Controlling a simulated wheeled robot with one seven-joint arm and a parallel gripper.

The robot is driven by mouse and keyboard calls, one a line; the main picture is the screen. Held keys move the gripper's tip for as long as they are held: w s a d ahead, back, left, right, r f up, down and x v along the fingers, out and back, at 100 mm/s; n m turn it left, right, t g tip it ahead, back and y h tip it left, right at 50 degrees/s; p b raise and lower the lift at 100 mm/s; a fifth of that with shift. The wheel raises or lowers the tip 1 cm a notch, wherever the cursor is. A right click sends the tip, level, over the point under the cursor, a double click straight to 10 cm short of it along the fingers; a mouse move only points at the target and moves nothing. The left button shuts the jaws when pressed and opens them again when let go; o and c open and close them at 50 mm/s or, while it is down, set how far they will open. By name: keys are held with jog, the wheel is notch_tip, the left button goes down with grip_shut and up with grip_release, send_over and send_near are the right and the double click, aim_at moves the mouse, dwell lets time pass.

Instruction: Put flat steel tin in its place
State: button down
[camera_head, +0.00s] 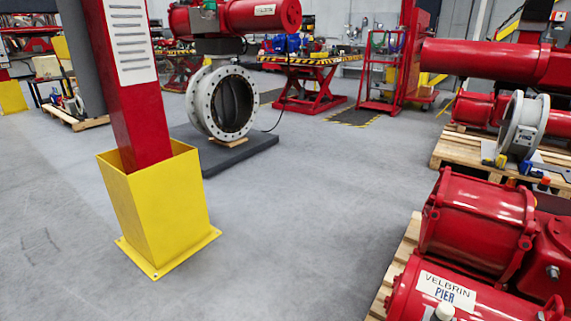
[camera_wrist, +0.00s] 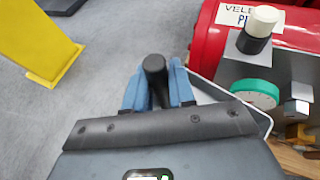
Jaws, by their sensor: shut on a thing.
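My gripper (camera_wrist: 155,85) shows in the wrist view with two blue fingers. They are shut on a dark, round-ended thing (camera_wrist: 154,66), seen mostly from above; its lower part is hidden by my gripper. I cannot make out the flat steel tin for certain in either view. A pale thin metal rim (camera_wrist: 208,88) runs behind and to the right of the fingers, largely hidden. My gripper does not show in the head view.
A white-capped black item (camera_wrist: 262,22), a green round item (camera_wrist: 255,93) and small metal blocks stand right of my gripper beside a red cylinder (camera_head: 460,300). A yellow post guard (camera_head: 160,215) stands left. Grey floor (camera_head: 300,220) between is clear.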

jog(key=s+d+r+n+y+p, duration=0.1)
jog(key=s+r+y+p, duration=0.1)
jog(key=r+p, duration=0.5)
jog(key=shift+s+d+r+n+p, duration=0.15)
jog(key=shift+s+r+n+p, duration=0.5)
jog(key=shift+p, duration=2.2)
jog(key=shift+s+f+m, duration=0.25)
jog(key=shift+f, duration=0.1)
